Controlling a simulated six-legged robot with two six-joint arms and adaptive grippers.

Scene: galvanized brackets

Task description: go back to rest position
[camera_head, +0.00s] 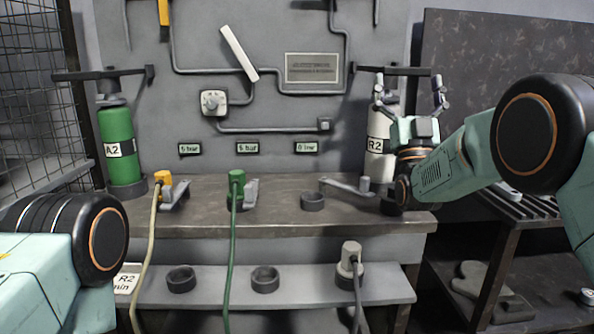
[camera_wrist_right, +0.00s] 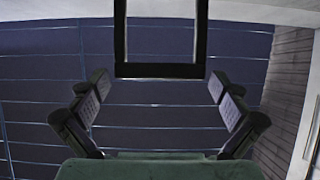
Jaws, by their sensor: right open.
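My right gripper (camera_head: 409,88) is raised in front of the white R2 cylinder, with its fingers pointing up. Its two fingers are spread apart with nothing between them; they also show open and empty in the right wrist view (camera_wrist_right: 160,92). My right arm comes in from the right edge, bent at a large dark joint. My left arm shows only at the lower left, and its gripper is out of the picture.
A green A2 cylinder (camera_head: 117,145) and a white R2 cylinder (camera_head: 378,150) stand at the panel. The bench (camera_head: 280,215) carries an orange connector (camera_head: 163,178), a green connector (camera_head: 237,178) and hoses. A lower shelf (camera_head: 320,285) holds a grey connector (camera_head: 350,255). Mesh (camera_head: 40,80) stands left.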

